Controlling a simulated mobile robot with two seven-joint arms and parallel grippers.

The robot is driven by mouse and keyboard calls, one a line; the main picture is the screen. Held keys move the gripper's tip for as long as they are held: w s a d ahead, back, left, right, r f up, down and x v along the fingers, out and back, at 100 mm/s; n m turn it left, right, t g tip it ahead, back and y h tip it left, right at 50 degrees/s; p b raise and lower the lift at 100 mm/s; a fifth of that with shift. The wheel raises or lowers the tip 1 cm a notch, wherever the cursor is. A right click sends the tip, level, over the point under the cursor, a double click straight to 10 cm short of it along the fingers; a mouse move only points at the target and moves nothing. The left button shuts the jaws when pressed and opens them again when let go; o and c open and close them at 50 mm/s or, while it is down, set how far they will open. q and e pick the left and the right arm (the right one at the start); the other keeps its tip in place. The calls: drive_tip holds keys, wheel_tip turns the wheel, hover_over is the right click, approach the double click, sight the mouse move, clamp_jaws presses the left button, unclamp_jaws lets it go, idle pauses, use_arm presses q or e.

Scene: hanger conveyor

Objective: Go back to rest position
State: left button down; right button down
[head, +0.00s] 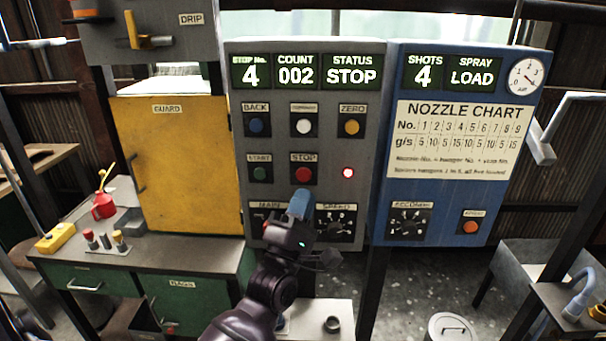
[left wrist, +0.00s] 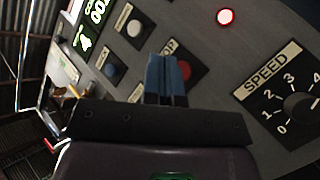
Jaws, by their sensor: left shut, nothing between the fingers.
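My left gripper (head: 299,204) is shut and empty, its blue fingers held up in front of the grey control panel (head: 372,120), just below the red STOP button (head: 303,175). In the left wrist view the closed fingers (left wrist: 166,80) partly cover the red button (left wrist: 184,70). I cannot tell whether the fingertips touch the panel. The panel's displays read stop number 4, count 002 and status STOP. A red lamp (head: 348,172) is lit to the right of the button. My right gripper is not in view.
The blue spray panel (head: 445,215) stands to the right, showing SHOTS 4 and LOAD. A yellow guard door (head: 190,170) and a green-drawered bench (head: 190,262) with a red oil can (head: 103,206) are to the left. A SPEED knob (head: 336,222) sits close to the gripper.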

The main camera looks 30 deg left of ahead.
use_arm(q)
drive_tip(key=shift+s, duration=0.1)
drive_tip(key=d+f+m+g+h, duration=0.35)
drive_tip(key=f+m+g, duration=0.45)
drive_tip(key=f+m, duration=1.1)
drive_tip(key=s+f+m+g, duration=0.4)
drive_tip(key=s+f+g, duration=0.2)
drive_tip(key=s+f, duration=0.9)
drive_tip(key=shift+s+a+f, duration=0.3)
drive_tip(key=shift+s+a, duration=0.1)
drive_tip(key=shift+s, duration=0.7)
